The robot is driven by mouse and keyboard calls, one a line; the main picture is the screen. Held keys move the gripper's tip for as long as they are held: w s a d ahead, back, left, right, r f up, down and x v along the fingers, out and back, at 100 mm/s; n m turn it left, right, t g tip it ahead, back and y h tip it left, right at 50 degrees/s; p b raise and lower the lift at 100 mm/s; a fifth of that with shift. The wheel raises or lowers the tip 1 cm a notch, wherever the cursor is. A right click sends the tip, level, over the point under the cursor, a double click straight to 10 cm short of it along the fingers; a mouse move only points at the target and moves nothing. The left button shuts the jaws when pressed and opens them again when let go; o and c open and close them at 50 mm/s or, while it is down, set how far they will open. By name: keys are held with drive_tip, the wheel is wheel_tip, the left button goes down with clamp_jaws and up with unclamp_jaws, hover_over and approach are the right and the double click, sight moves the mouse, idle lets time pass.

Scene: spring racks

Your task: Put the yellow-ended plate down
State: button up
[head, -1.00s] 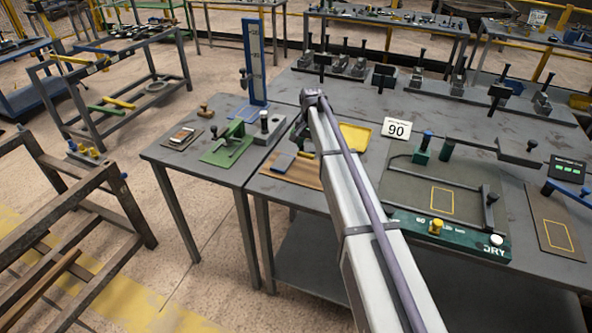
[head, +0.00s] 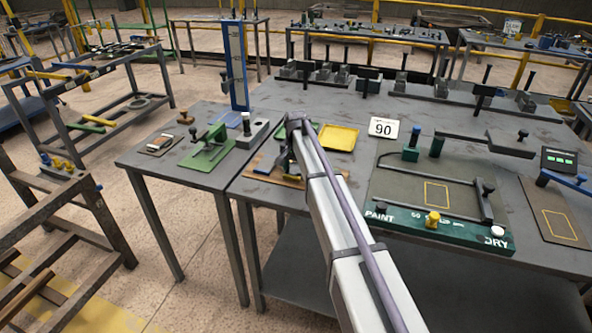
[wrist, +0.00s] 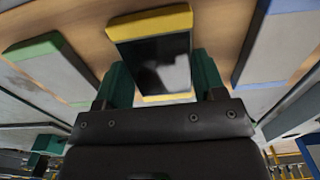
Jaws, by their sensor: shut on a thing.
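The yellow-ended plate (wrist: 152,62) shows in the wrist view, with a dark glossy face and a yellow strip at each end. My gripper (wrist: 162,78) is shut on it, one green finger on each side. A wooden board (wrist: 85,25) lies behind the plate; I cannot tell whether the plate touches it. A green-ended plate (wrist: 50,70) is on the left and a blue-ended plate (wrist: 270,45) on the right, both apart from the held plate. In the head view my arm hides the held plate and part of the wooden board (head: 252,166).
A yellow tray (head: 340,138) and a sign reading 90 (head: 383,127) stand right of my arm. The paint and dry station (head: 400,185) is further right. A green fixture (head: 208,147) and a tall blue gauge (head: 235,65) stand on the left.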

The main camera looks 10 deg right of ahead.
sight(296, 169)
drive_tip(key=shift+f, duration=0.2)
drive_tip(key=o, duration=1.4)
drive_tip(key=shift+r, duration=0.1)
wheel_tip(296, 169, up, 12)
drive_tip(key=p, duration=1.2)
drive_tip(key=shift+r, duration=0.25)
drive_tip(key=s+n, duration=0.6)
drive_tip(key=s, duration=3.1)
drive_tip(key=shift+f, duration=0.1)
